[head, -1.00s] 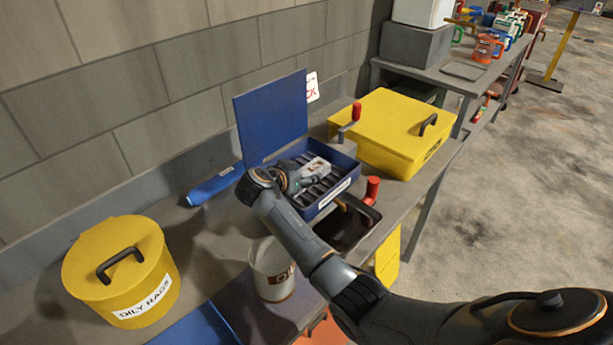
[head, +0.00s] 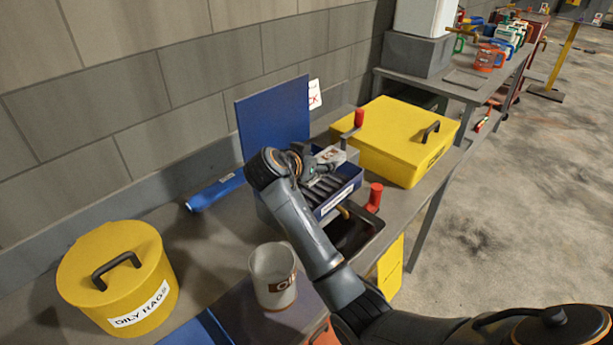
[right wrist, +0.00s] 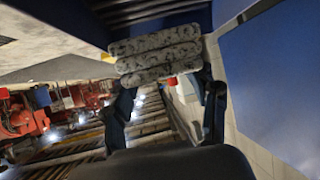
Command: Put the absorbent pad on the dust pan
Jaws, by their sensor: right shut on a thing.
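The absorbent pad (right wrist: 155,55) shows in the right wrist view as a grey speckled, ribbed block. My right gripper (right wrist: 166,82) is shut on it, with one finger at each side. In the head view my right gripper (head: 322,160) is above the open blue box (head: 338,202), near its raised lid (head: 275,118). The pad is hard to make out there. I cannot clearly identify the dust pan; a flat blue thing (head: 203,328), cut off by the bottom edge, may be it. My left gripper is not in view.
A yellow oily-rags can (head: 125,270) stands at left and a white labelled cup (head: 273,275) at the bench front. A blue tube-like thing (head: 216,190) lies by the wall. A yellow box (head: 400,135) and red-handled tools (head: 374,197) are at right.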

